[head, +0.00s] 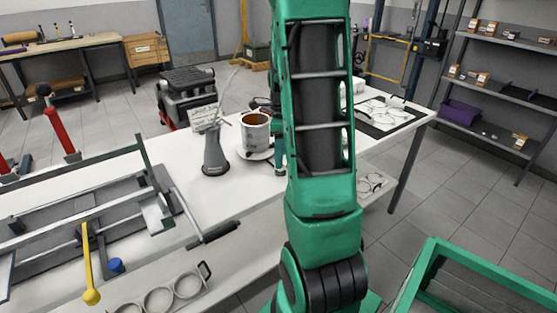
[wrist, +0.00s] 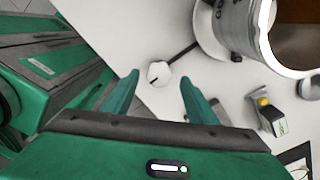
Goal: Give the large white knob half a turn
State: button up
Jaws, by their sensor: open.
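A round white knob (wrist: 158,73) shows in the wrist view, at the end of a thin dark rod that runs toward a round white base (wrist: 207,28). My gripper (wrist: 158,77) is open with its two green fingers apart. The knob appears between the fingertips in the picture, with white surface visible around it. I cannot tell how far beyond the tips it lies. No contact shows. In the head view my arm covers this area, and I cannot make out the knob or my gripper there.
A metal pot with brown contents (head: 256,136) stands on the white table close by, and looms at the wrist view's upper right (wrist: 254,40). A yellow-and-grey item (wrist: 266,112) lies to the right in the wrist view.

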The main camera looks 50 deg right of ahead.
jog(key=shift+f, duration=1.15)
jog(key=c, duration=1.1)
